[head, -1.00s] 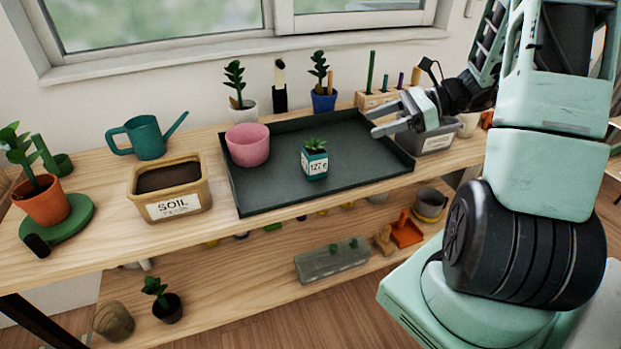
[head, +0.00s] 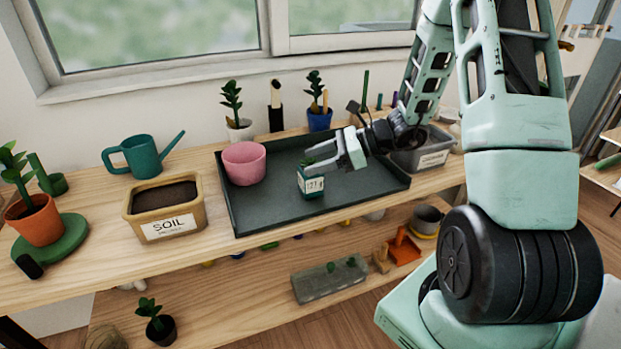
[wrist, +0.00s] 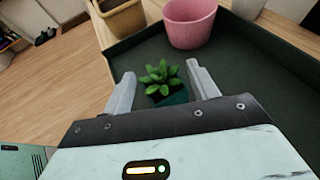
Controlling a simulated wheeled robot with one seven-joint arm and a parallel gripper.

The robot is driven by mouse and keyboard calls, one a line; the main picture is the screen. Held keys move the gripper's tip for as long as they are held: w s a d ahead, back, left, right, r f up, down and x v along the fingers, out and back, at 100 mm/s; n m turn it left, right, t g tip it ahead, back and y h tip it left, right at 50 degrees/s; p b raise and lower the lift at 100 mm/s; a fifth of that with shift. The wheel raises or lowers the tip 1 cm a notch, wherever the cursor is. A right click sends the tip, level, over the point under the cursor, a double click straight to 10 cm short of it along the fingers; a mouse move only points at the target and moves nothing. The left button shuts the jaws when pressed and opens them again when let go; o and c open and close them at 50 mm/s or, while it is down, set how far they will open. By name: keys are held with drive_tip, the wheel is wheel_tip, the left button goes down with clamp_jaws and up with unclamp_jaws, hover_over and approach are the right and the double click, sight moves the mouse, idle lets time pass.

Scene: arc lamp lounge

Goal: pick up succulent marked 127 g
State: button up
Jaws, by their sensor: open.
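The succulent (head: 311,184) sits in a small dark teal pot with a white label on the dark tray (head: 262,214); the label's number is too small to read surely now. My gripper (head: 322,155) is open at the succulent, just above and behind it in the head view. In the wrist view, the green rosette of the succulent (wrist: 162,78) lies between the two spread fingers of my gripper (wrist: 160,82), with gaps on both sides. The lower part of its pot is hidden by the gripper body there.
A pink pot (head: 244,163) stands on the tray, left of the succulent. A soil box (head: 165,208) and a teal watering can (head: 143,155) are further left on the wooden bench. A grey bin (head: 424,152) stands right of the tray. The tray's front right area is clear.

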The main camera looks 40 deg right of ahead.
drive_tip(key=shift+x, duration=1.6)
drive_tip(key=shift+r, duration=0.1)
drive_tip(key=shift+c, duration=0.3)
drive_tip(key=c, duration=1.1)
drive_tip(key=shift+o, duration=0.2)
